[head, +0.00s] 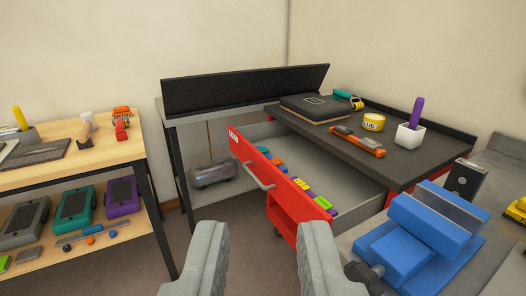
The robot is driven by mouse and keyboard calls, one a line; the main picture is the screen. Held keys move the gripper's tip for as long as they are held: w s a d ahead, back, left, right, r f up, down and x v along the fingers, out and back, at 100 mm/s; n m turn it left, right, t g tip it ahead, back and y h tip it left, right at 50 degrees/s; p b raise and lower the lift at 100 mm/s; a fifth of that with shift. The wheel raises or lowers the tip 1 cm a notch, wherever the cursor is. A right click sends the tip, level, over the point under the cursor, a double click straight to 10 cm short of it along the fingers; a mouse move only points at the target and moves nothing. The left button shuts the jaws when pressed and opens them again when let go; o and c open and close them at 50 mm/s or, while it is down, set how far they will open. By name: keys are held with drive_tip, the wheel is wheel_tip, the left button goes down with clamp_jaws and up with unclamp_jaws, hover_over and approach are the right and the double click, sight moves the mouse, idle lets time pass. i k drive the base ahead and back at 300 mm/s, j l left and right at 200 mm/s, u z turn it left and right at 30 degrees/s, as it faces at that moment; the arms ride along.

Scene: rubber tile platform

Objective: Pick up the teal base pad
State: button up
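The teal base pad (86,222), a teal block with a dark rectangular top, lies on the lower shelf of the wooden table at the left. It sits between a grey pad (20,236) and a purple pad (130,206) of similar shape. My gripper (264,250) is at the bottom centre with its two grey fingers wide apart. It is open, with nothing between the fingers, and is well to the right of the teal pad.
The wooden tabletop (70,158) overhangs the shelf, and a dark table leg (158,225) stands right of the pads. Small balls and rods lie in front of them. A red drawer (292,205) stands open ahead. A blue vise (415,235) is at the right.

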sight(263, 150)
drive_tip(key=i+j+z, duration=0.15)
drive_tip(key=i+j, duration=0.15)
drive_tip(key=i+j+z, duration=0.2)
drive_tip(key=i+j, duration=0.2)
drive_tip(key=i+j+z, duration=0.15)
drive_tip(key=i+j, duration=0.25)
drive_tip(key=i+j+z, duration=0.15)
drive_tip(key=i+j, duration=0.2)
drive_tip(key=i+j+z, duration=0.2)
drive_tip(key=j, duration=0.4)
drive_tip(key=i, duration=0.05)
